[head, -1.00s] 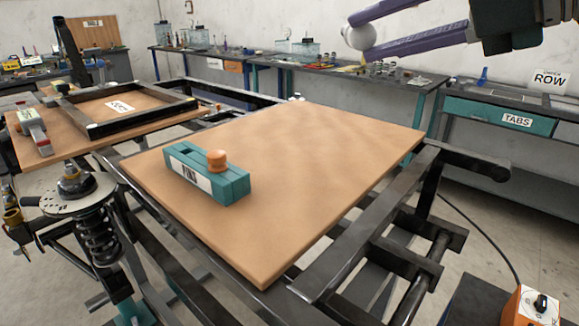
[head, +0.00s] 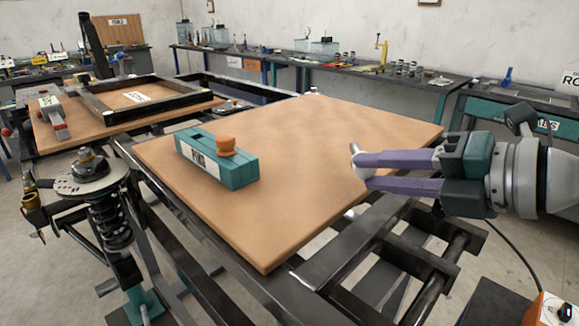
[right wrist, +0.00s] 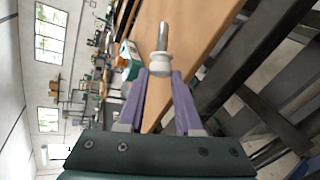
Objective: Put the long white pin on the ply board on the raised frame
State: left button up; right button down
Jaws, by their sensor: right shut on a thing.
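The ply board (head: 300,140) lies flat on the raised dark frame (head: 350,240); it also shows in the right wrist view (right wrist: 205,20). My right gripper (head: 358,172) comes in from the right at the board's right edge. Its purple fingers are shut on the white pin (head: 354,158). In the right wrist view the pin (right wrist: 161,62) shows a pale round collar between the fingertips and a grey shank pointing away from the gripper. I cannot tell its exact height over the board. My left gripper is not in view.
A teal block labelled PINS (head: 215,160) with an orange knob (head: 226,146) sits on the board's left part. A spring strut (head: 105,205) stands at the left front. A second board (head: 70,130) with a black frame lies behind left. The board's middle and right are clear.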

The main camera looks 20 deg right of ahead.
aim_at(373, 217)
jog(key=shift+f+b, duration=0.3)
jog(key=shift+f, duration=1.1)
jog(key=shift+f, duration=0.1)
jog(key=shift+f, duration=0.1)
jog(key=c, duration=0.9)
grip_release()
jog(key=shift+o, duration=0.2)
